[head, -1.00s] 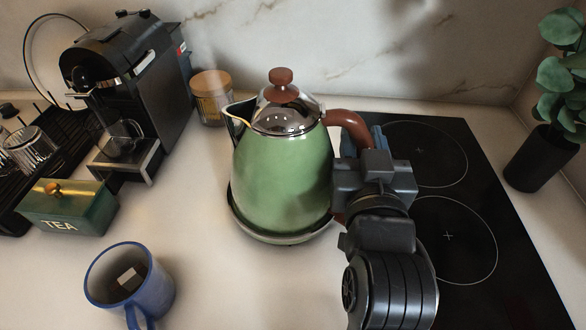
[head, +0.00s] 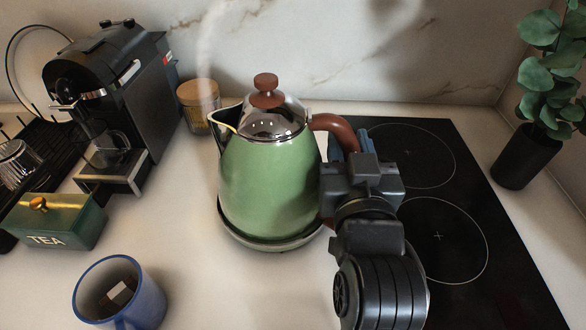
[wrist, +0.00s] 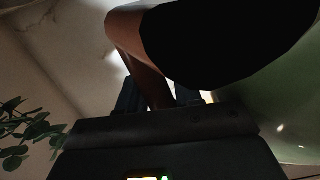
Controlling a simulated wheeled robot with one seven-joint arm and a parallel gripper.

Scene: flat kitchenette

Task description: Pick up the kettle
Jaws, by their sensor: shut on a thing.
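The green kettle (head: 270,185) has a chrome lid, a brown knob and a brown curved handle (head: 336,128). It stands upright at the middle of the head view, on its round base (head: 262,243), with no clear gap between them. My gripper (head: 347,152) is at the kettle's right side, shut on the handle. In the wrist view the brown handle (wrist: 137,48) runs down between the fingers of my gripper (wrist: 155,97). The green body (wrist: 292,100) fills the right edge there. My gripper hides the handle's lower part in the head view.
A black cooktop (head: 440,185) lies to the right, with a potted plant (head: 530,155) beyond it. A blue mug (head: 120,295), a green tea box (head: 55,222), a coffee machine (head: 115,95) and a lidded jar (head: 198,105) stand left. Faint steam rises near the spout.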

